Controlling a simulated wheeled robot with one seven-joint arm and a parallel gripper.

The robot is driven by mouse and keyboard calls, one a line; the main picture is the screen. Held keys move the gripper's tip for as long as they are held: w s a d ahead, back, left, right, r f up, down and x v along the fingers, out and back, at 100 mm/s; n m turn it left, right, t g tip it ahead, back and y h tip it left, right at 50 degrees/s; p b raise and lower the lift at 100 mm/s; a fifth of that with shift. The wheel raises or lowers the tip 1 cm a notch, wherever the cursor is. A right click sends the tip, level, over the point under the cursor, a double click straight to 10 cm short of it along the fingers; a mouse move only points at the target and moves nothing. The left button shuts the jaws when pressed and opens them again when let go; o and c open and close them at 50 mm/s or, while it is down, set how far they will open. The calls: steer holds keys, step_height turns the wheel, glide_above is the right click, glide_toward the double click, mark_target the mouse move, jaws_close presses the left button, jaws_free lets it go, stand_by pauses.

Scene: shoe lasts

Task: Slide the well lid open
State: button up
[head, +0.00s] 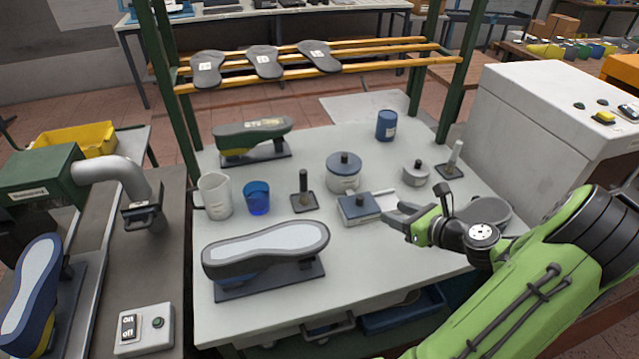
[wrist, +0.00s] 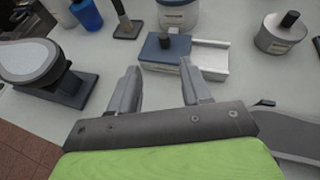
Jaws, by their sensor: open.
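The well (head: 352,219) is a low pale box on the bench with a flat blue lid (head: 360,205) and a dark knob on top. In the wrist view the blue lid (wrist: 158,55) lies over the left part, and an empty pale channel (wrist: 211,58) extends to its right. My gripper (head: 395,214) is open and empty, just in front and to the right of the well in the head view. In the wrist view its fingers (wrist: 158,72) point toward the lid, apart from the knob (wrist: 165,40).
A lidded pot (head: 343,177) stands close behind the well, and a smaller lidded pot (head: 416,174) to its right. An upright dark-handled tool (head: 303,195) stands to the left. A shoe on a stand (head: 265,250) occupies the front left. The bench in front of the well is clear.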

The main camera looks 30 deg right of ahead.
mark_target(360, 197)
steer(key=b+x, duration=0.1)
steer(key=x, duration=0.4)
steer(key=b+x, duration=0.1)
steer(key=x, duration=0.4)
steer(key=b+x, duration=0.1)
steer(key=x, duration=0.4)
steer(key=shift+w+d+r, duration=0.1)
steer(key=shift+d, duration=0.25)
steer(key=shift+c, duration=0.5)
jaws_close()
